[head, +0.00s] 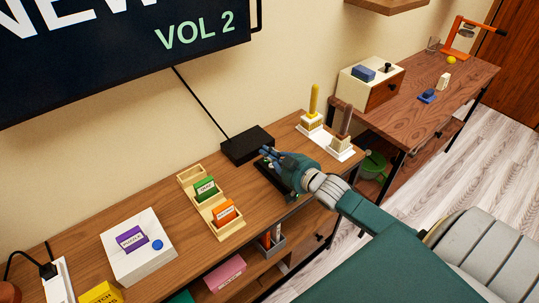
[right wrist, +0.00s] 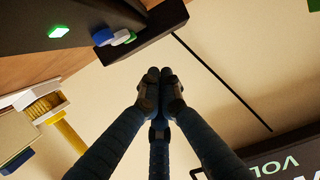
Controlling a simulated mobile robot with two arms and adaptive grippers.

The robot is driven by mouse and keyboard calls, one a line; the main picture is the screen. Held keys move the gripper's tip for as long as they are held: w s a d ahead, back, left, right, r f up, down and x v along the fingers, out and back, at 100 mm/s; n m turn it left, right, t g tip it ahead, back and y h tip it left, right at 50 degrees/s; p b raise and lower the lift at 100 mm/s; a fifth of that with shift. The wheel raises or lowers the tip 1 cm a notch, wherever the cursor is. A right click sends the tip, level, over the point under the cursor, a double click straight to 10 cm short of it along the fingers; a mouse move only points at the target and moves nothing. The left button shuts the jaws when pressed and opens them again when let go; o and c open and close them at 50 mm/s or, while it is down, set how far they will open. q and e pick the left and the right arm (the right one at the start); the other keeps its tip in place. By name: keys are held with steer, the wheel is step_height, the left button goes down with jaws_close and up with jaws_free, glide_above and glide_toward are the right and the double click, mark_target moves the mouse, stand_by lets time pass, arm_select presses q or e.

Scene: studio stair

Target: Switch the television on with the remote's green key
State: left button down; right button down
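The television (head: 120,50) hangs on the wall at the upper left, and its dark screen shows white and green lettering. My right gripper (head: 266,151) is over the wooden cabinet, just in front of a black box (head: 246,143). In the right wrist view its fingertips (right wrist: 160,76) are together with nothing visible between them. A dark object (head: 268,176), perhaps the remote, lies under the gripper and is partly hidden. The right wrist view shows blue, white and green keys (right wrist: 120,37) at the black parts, and a bright green spot (right wrist: 59,31). My left gripper is out of view.
A wooden tray (head: 230,228) with green and orange blocks stands left of the gripper. White stands with yellow (head: 314,100) and brown (head: 345,121) posts stand to its right. A white box (head: 140,262) is at the lower left. A second table (head: 455,82) stands at the back right.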

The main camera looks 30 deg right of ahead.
steer(key=b+v, duration=0.1)
steer(key=v, duration=0.8)
steer(key=shift+r, duration=0.1)
steer(key=shift+s+d+r, duration=0.1)
steer(key=shift+s+r, duration=0.15)
steer(key=shift+s, duration=0.25)
steer(key=shift+f, duration=0.1)
